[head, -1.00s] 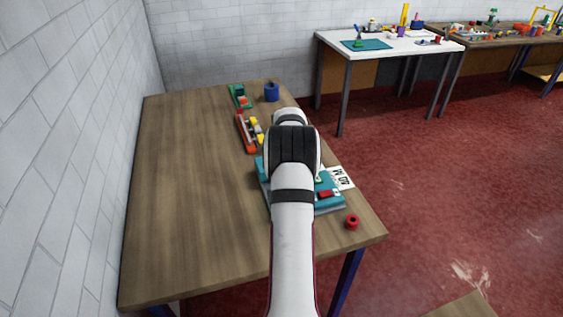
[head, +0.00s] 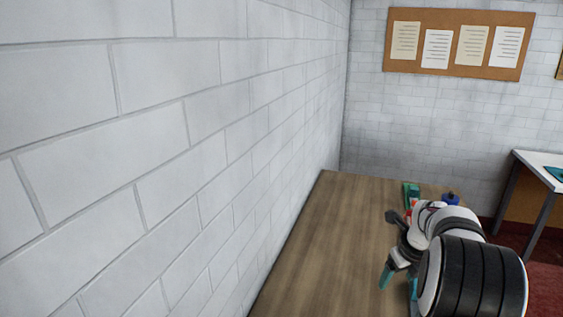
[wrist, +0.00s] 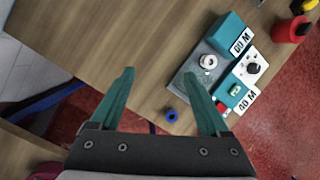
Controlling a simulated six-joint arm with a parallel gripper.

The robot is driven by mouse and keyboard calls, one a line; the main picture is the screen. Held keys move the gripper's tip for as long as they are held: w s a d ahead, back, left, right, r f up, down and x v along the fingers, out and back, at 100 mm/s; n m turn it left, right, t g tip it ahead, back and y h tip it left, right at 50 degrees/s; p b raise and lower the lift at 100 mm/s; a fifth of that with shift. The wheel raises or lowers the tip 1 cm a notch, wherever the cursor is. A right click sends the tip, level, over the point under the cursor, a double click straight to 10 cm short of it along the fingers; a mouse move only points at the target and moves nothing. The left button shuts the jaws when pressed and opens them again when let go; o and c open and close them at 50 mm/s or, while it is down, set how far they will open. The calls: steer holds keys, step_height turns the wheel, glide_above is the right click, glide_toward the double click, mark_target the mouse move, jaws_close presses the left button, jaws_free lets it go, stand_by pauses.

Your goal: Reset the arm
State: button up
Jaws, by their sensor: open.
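My gripper (wrist: 160,75) is open and empty in the wrist view, its two teal fingers spread wide above the wooden table (wrist: 110,35). In the head view my gripper (head: 392,270) hangs above the table's right part, partly hidden by my arm. Nothing is between the fingers.
The wrist view shows a teal block marked 60 M (wrist: 232,35), a block marked 40 M (wrist: 232,93), a white ring (wrist: 208,62), a blue ring (wrist: 171,115) and a red container (wrist: 291,29). A brick wall (head: 150,150) borders the table's left side in the head view.

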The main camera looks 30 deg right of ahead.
steer(key=s+a+r+n+y, duration=0.1)
steer(key=s+a+r+n, duration=0.15)
steer(key=a+n, duration=0.85)
steer(key=s+a+r+n+y, duration=0.1)
steer(key=a+r+n+y, duration=0.35)
steer(key=a, duration=1.25)
steer(key=s+a+f+n+g+h, duration=0.1)
steer(key=s+a+f+n+g, duration=0.2)
steer(key=s+a+n, duration=1)
steer(key=s+n, duration=0.4)
steer(key=shift+a+f+h, duration=0.25)
steer(key=shift+f+h, duration=0.1)
